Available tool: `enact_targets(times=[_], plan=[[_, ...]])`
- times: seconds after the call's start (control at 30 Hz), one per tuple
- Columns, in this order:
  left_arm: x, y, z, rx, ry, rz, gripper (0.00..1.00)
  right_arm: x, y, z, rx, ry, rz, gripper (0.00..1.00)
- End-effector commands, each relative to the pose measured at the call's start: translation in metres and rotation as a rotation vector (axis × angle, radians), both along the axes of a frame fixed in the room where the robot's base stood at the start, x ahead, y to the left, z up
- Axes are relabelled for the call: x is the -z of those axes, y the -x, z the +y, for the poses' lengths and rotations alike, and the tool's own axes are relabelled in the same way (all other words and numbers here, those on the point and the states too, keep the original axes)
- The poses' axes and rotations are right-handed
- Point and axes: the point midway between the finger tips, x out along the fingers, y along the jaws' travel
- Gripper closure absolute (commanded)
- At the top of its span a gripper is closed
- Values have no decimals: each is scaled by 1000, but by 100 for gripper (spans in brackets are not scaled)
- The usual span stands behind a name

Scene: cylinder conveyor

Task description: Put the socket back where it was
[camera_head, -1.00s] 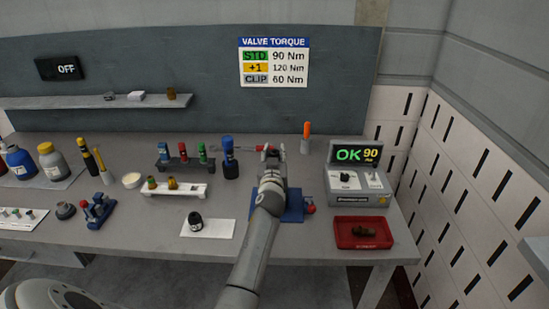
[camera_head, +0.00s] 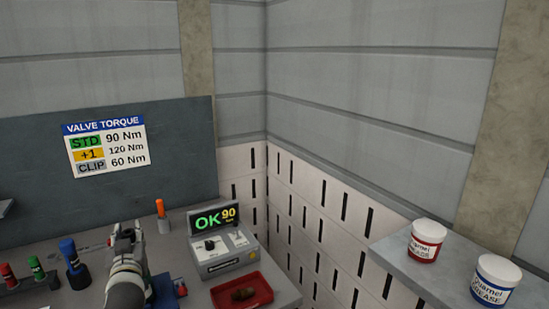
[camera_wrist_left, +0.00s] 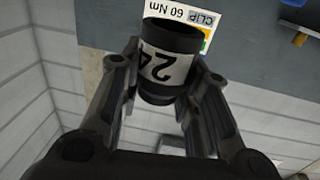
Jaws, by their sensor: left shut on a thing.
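My left gripper (camera_head: 126,234) rises at the lower left of the head view, above the bench. In the left wrist view, its two fingers are shut on a dark cylindrical socket (camera_wrist_left: 171,66) with a white band marked 24. The socket's rim faces up in that picture. The socket cannot be made out clearly in the head view. Several coloured tools or sockets stand at the lower left, including a green-topped one (camera_head: 36,267) and a blue-topped one (camera_head: 72,257). My right gripper is not in view.
A tester (camera_head: 225,246) reading OK 90 stands right of my gripper. A red tray (camera_head: 262,286) with a brown part lies in front of it. An orange-handled tool (camera_head: 160,209) stands behind. A shelf (camera_head: 414,272) at right carries two jars. A torque sign (camera_head: 106,142) hangs behind.

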Motion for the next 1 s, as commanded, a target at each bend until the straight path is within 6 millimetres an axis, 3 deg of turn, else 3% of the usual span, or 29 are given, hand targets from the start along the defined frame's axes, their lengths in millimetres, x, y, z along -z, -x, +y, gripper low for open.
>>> enact_targets(times=[0.03,0.2,0.5,0.8,1.0], plan=[[17,12,-15,30,0,4,96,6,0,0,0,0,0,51],[49,50,-61,129,2,4,96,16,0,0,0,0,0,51],[88,127,-137,300,3,2,96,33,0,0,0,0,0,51],[96,195,-188,422,3,0,96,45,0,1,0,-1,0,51],[95,215,-200,451,2,-1,96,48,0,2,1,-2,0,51]])
